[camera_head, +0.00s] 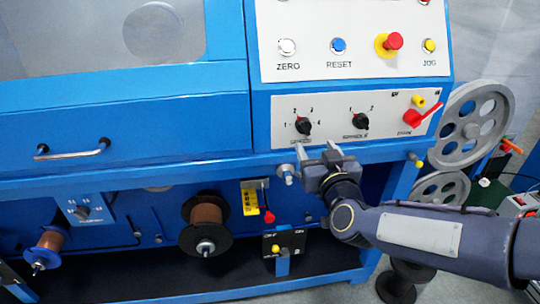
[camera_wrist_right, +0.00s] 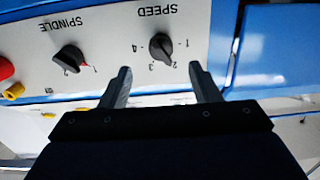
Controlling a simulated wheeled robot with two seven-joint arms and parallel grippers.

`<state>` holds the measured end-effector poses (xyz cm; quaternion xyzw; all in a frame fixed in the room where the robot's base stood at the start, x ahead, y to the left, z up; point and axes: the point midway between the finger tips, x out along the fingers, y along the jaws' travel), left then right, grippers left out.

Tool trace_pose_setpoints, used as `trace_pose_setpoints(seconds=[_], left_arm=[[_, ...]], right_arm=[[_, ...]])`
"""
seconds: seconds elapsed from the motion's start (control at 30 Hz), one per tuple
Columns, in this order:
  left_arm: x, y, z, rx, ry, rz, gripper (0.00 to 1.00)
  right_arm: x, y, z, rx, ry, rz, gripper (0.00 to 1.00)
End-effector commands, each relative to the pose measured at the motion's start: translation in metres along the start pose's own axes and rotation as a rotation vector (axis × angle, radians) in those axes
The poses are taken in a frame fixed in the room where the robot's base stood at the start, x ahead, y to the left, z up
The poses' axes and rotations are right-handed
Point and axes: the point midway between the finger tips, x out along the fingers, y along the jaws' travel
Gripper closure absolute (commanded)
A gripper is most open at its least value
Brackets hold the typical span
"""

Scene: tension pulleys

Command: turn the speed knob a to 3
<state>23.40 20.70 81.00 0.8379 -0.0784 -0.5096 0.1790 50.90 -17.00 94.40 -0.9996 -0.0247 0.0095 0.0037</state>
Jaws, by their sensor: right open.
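The speed knob (camera_head: 303,126) is a black rotary knob on the white control panel, with the numbers 1 to 4 around its upper side. It also shows in the right wrist view (camera_wrist_right: 160,47), where the picture is upside down and its pointer seems to be near 2. My right gripper (camera_head: 316,150) is open and empty, just below the knob and in front of the panel's lower edge. In the right wrist view its two fingers (camera_wrist_right: 160,68) stand apart on either side of the knob's line, not touching it. My left gripper is not in view.
The spindle knob (camera_head: 360,121) is to the right of the speed knob, and a red switch (camera_head: 412,118) is farther right. Above are buttons and a red emergency stop (camera_head: 393,41). A blue ledge (camera_head: 230,168) runs below the panel. Grey pulleys (camera_head: 471,127) stand at the right.

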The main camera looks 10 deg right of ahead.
Motion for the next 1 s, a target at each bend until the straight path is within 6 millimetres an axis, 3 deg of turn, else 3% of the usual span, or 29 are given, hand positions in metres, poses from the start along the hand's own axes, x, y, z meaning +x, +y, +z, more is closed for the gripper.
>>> trace_pose_setpoints(seconds=[0.17,0.6,0.93,1.0], left_arm=[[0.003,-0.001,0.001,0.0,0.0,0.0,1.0],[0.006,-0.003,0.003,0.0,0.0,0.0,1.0],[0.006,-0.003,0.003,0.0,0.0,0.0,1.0],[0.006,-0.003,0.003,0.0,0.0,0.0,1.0]], right_arm=[[0.015,0.001,0.001,-0.012,0.02,0.018,0.43],[0.075,0.002,-0.001,-0.011,0.017,0.016,0.43],[0.081,0.002,-0.002,-0.01,0.018,0.016,0.43],[0.08,0.002,-0.002,-0.01,0.018,0.016,0.5]])
